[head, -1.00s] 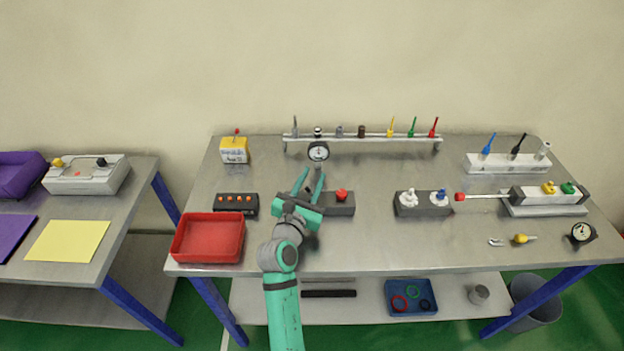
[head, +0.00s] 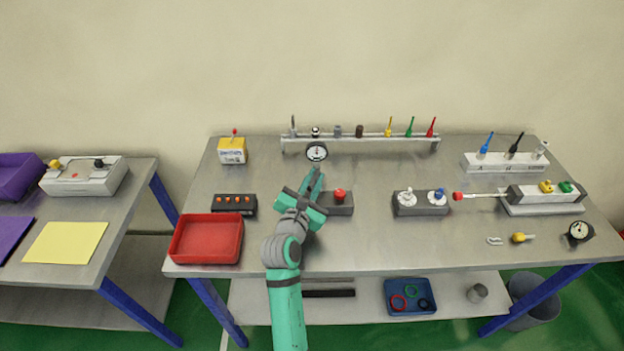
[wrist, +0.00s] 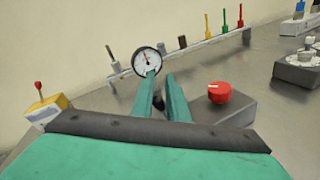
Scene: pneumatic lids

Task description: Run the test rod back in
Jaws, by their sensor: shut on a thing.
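The test rod (head: 482,196) is a thin pale rod with a red end knob (head: 457,196). It sticks out to the left from a grey and white cylinder block (head: 528,195) at the right of the bench. My gripper (head: 315,178) is far to its left, at a dark grey box (head: 343,207) with a red knob (head: 340,194). In the wrist view my gripper (wrist: 162,82) is shut on a small dark part (wrist: 158,102) beside the red knob (wrist: 219,92). The fingers hide most of this part.
A grey box with two knobs (head: 421,204) stands between my gripper and the rod. A gauge (head: 316,152) and a tool rail (head: 362,137) are behind. A red tray (head: 207,239) is at front left. The bench's front middle is clear.

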